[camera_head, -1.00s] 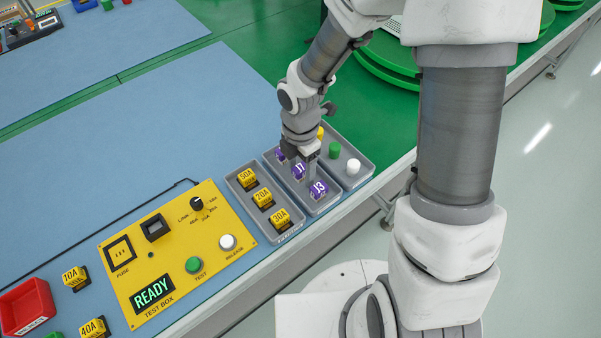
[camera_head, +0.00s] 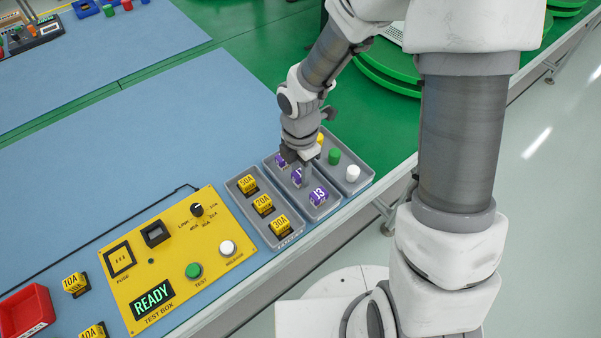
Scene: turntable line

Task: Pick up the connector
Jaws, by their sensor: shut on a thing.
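Three purple connectors sit in a grey tray (camera_head: 325,214). The front one, which seems to read J3 (camera_head: 318,197), is in plain view. The middle connector (camera_head: 297,179) is partly hidden by my gripper, and the back connector (camera_head: 281,161) shows only in part beside it. My gripper (camera_head: 300,173) points down over the tray and is shut on the middle connector. I cannot tell whether that connector is lifted off the tray floor.
A grey tray with yellow fuses (camera_head: 263,205) stands to the left, and one with green and white buttons (camera_head: 352,174) to the right. A yellow test box (camera_head: 175,262) showing READY and a red bin (camera_head: 25,312) lie farther left.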

